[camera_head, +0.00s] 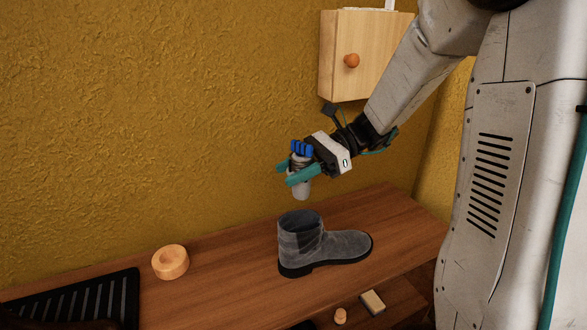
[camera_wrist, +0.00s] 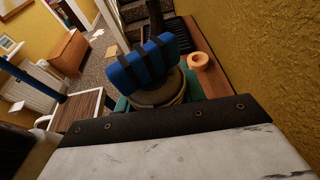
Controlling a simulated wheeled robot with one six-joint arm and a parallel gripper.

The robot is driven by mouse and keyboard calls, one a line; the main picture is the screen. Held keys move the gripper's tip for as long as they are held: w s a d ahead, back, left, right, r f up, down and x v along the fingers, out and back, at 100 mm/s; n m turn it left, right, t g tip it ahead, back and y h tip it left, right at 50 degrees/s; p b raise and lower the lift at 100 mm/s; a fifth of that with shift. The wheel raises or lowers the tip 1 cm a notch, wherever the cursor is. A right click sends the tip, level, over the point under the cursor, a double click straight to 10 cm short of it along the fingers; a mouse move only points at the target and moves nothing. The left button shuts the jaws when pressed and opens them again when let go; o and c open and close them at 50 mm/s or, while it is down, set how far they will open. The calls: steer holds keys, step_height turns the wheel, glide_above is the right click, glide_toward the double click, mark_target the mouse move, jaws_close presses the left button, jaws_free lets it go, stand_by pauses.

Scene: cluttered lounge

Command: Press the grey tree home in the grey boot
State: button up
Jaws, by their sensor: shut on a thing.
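The grey boot (camera_head: 325,246) stands upright on the wooden bench, its toe to the right and its open shaft on the left. My gripper (camera_head: 291,174) is shut on the grey tree (camera_head: 301,189), holding it above the boot shaft with a visible gap. The tree's lower end points down. A blue ridged block (camera_head: 302,148) shows above the teal fingers; I cannot tell whether it is part of the tree. In the wrist view the blue block (camera_wrist: 152,65) covers much of the tree's rounded grey body (camera_wrist: 160,96). The boot is not seen there.
The wooden bench (camera_head: 215,283) bears a round wooden ring (camera_head: 170,262) and a black slatted rack (camera_head: 85,302) to the left. A block (camera_head: 372,302) and a small wooden peg (camera_head: 340,316) lie in front. A wooden wall cabinet (camera_head: 345,80) hangs behind my arm.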

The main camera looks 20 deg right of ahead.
mark_target(294, 193)
steer(key=shift+f, duration=2.85)
steer(key=shift+f, duration=3.15)
steer(key=o, duration=1.2)
steer(key=shift+c, duration=0.2)
steer(key=v, duration=0.8)
steer(key=shift+s, duration=0.1)
